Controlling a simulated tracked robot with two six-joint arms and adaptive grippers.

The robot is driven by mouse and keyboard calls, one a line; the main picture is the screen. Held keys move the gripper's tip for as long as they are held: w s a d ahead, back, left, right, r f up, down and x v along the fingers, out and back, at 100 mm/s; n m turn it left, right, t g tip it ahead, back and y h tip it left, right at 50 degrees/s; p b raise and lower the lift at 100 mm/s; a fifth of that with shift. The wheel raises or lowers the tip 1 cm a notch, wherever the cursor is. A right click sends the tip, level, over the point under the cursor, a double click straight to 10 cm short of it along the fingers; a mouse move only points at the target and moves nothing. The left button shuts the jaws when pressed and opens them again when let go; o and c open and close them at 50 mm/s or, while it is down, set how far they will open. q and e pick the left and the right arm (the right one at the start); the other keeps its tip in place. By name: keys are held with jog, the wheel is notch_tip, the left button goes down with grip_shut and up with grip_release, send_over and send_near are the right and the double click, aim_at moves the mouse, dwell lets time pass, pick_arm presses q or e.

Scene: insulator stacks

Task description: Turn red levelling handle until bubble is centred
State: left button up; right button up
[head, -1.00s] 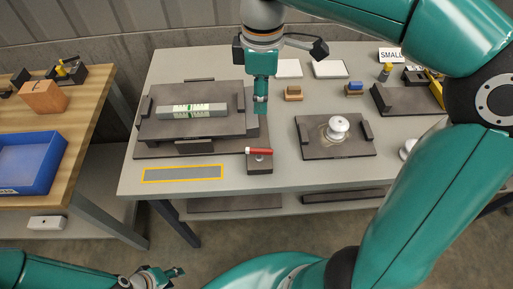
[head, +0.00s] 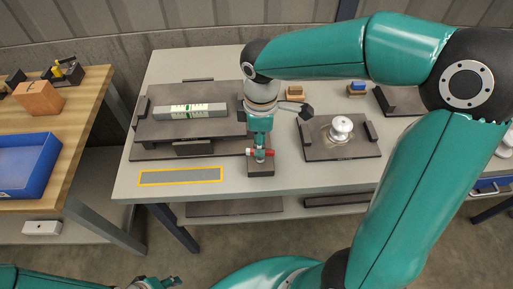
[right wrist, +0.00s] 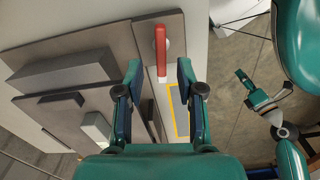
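The red levelling handle (head: 268,153) lies crosswise on a small dark block (head: 261,170) near the table's front edge. In the right wrist view the handle (right wrist: 161,48) lies ahead of and between my open fingers. My right gripper (head: 259,151) points down over the handle, partly covering it; the wrist view shows a gap on both sides (right wrist: 159,78). The level bar (head: 215,109), with pale green vial windows (head: 190,108), lies on the dark stepped plate (head: 150,130). The bubble's position is too small to tell. My left gripper (head: 164,283) is low at the bottom edge, its opening unclear.
A yellow-outlined grey strip (head: 180,176) lies left of the handle block. A dark plate with a silver knob (head: 341,127) stands to the right. Behind are small blocks (head: 295,92). A wooden table with a blue tray (head: 28,166) is at the left.

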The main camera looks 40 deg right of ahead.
jog(key=shift+f, duration=1.5)
grip_shut()
jog(key=shift+a, duration=0.25)
jog(key=shift+d+m, duration=0.2)
jog(key=shift+m, duration=0.1)
